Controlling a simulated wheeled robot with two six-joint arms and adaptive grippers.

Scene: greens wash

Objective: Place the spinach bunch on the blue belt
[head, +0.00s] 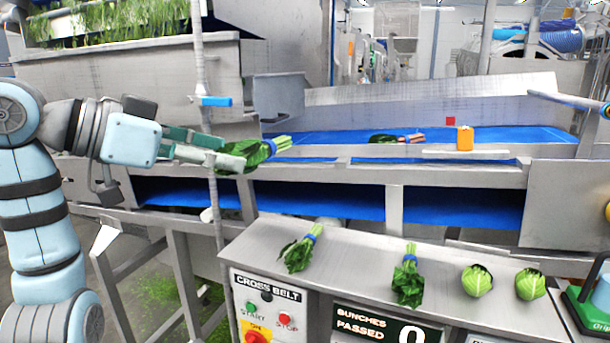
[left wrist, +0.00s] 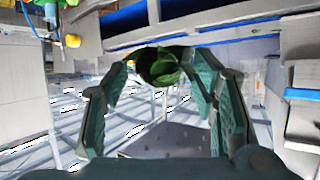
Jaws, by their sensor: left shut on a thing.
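Whether the bunch touches anything below cannot be told. In the left wrist view the bunch (left wrist: 165,66) sits between the fingertips of the gripper (left wrist: 160,72). A lower blue belt (head: 330,202) runs beneath. My right gripper is not in view.
Another bunch (head: 390,139) and an orange block (head: 465,138) are on or by the upper belt. The front counter (head: 350,262) bears two banded bunches (head: 298,250) (head: 408,280) and two round green heads (head: 478,281) (head: 530,284). A thin upright post (head: 201,60) stands near my left gripper.

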